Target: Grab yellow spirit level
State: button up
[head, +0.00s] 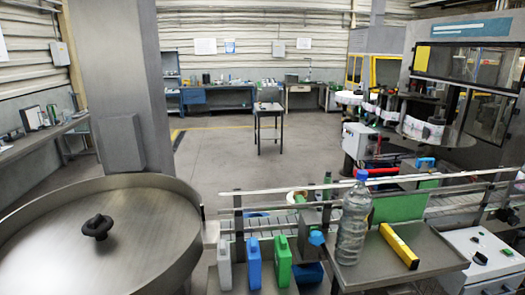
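A yellow spirit level (398,245) with dark ends lies on a metal side table (440,262) at the lower right of the head view. It lies at a slant, its near end toward the lower right. A clear plastic bottle with a blue cap (352,222) stands upright to its left on the same table, a small gap apart. My gripper is not in this view.
A large round metal turntable with a black knob (97,228) fills the lower left, below a thick grey column (117,90). White, blue and green jugs (254,262) stand left of the side table. A railed conveyor runs behind. Open floor (215,165) lies beyond.

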aim_at(399, 247)
jog(key=l+u, duration=0.25)
jog(key=k+l+u, duration=0.1)
jog(key=l+u, duration=0.15)
jog(key=l, duration=0.2)
jog(key=k+l+u, duration=0.2)
jog(key=l, duration=0.2)
jog(key=l+u, duration=0.25)
jog(key=k+l+u, duration=0.25)
jog(key=i+l, duration=0.05)
jog(key=l, duration=0.1)
